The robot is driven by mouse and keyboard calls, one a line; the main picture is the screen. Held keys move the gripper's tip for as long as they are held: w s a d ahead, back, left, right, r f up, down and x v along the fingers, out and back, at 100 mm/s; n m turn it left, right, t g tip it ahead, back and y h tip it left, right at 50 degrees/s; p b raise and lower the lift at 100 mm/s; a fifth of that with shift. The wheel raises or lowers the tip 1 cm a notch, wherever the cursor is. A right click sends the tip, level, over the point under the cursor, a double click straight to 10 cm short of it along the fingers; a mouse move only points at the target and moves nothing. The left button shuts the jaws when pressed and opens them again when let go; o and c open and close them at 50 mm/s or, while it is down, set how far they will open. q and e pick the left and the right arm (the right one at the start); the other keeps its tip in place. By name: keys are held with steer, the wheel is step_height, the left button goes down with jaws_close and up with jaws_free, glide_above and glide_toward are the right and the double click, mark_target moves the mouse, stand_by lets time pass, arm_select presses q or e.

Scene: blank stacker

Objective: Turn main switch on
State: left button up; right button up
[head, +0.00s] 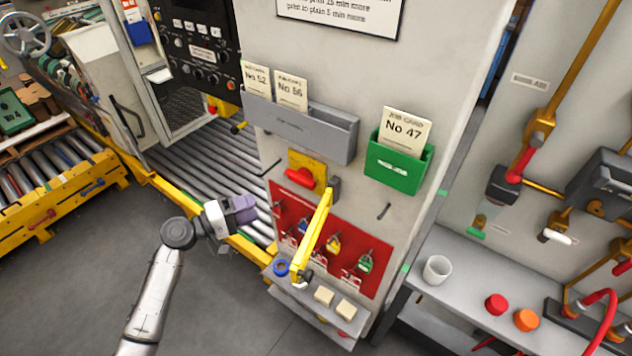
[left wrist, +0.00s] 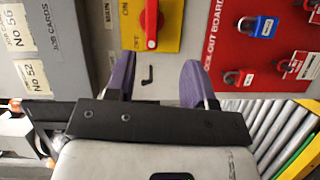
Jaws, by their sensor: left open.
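The main switch is a red rotary handle (head: 300,178) on a yellow plate (head: 308,160), on the grey cabinet front below the grey card rack. In the head view the handle lies roughly sideways. The left wrist view shows the red handle (left wrist: 150,22) and its yellow plate (left wrist: 170,38) beyond the fingers, with ON and OFF lettering partly legible. I cannot tell for certain which mark the handle points to. My left gripper (head: 243,210) has purple fingers, open and empty (left wrist: 158,78), left of and below the switch, apart from it. My right gripper is not in view.
A red lockout board (head: 290,212) with several padlocks is below the switch. A yellow bar (head: 316,235) sticks out in front of it. A small shelf (head: 318,312), the grey card rack (head: 310,128) and a green card holder (head: 398,168) are near. A roller conveyor (head: 205,165) runs at left.

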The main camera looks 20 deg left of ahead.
mark_target(299, 182)
arm_select(q)
steer(key=shift+n+t, duration=0.4)
steer(key=shift+n, duration=0.5)
steer(key=x, duration=1.3)
steer(key=shift+w+r, duration=0.25)
steer(key=shift+w, duration=0.2)
steer(key=shift+c, duration=0.4)
jaws_close()
